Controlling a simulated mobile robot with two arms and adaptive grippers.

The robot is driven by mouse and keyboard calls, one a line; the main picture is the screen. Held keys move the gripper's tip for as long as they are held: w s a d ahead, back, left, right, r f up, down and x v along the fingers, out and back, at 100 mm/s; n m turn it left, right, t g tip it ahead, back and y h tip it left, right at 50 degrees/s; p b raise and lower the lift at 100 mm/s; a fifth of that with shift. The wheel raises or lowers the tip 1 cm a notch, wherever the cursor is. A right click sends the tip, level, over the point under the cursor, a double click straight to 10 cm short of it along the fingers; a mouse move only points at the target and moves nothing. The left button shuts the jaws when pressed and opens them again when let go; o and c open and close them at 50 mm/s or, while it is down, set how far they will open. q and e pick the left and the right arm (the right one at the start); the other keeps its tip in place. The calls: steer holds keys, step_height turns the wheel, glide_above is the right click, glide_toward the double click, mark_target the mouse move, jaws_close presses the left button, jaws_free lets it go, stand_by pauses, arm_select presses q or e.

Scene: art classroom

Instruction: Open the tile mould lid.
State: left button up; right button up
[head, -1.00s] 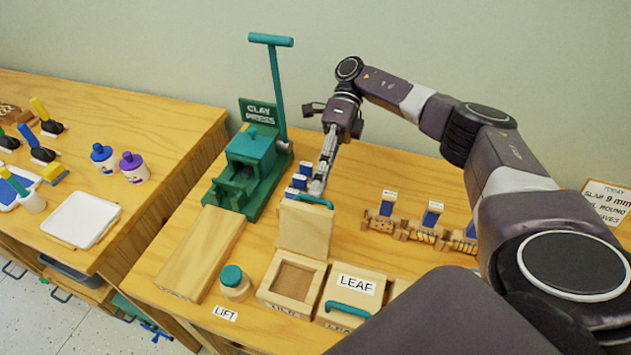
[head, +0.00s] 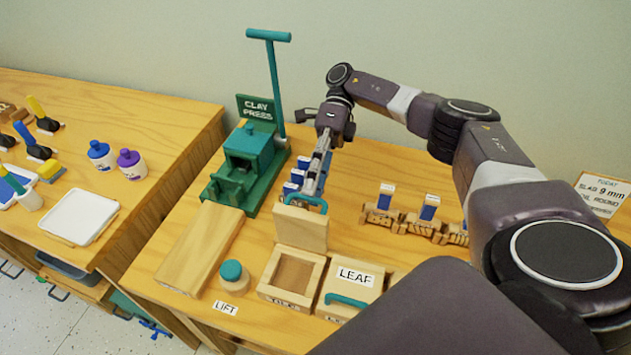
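A small wooden tile mould (head: 263,292) stands near the front of the table, left of the mould labelled LEAF. Its wooden lid (head: 300,231) stands raised at the back edge, and the square recess shows uncovered. A teal handle (head: 323,203) is at the lid's upper edge. My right gripper (head: 311,189) points down just behind and above this handle, very close to it. I cannot tell whether its fingers touch the handle or how far apart they are. My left gripper is not in view.
The LEAF mould (head: 361,286) is shut, with a teal handle.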

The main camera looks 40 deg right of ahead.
steer(key=shift+d+f, duration=0.1)
steer(key=shift+f, duration=0.45)
steer(key=shift+r, duration=0.25)
steer(key=shift+c, duration=0.5)
step_height(320, 180, up, 11)
steer(key=shift+f, duration=0.2)
steer(key=shift+c, duration=0.3)
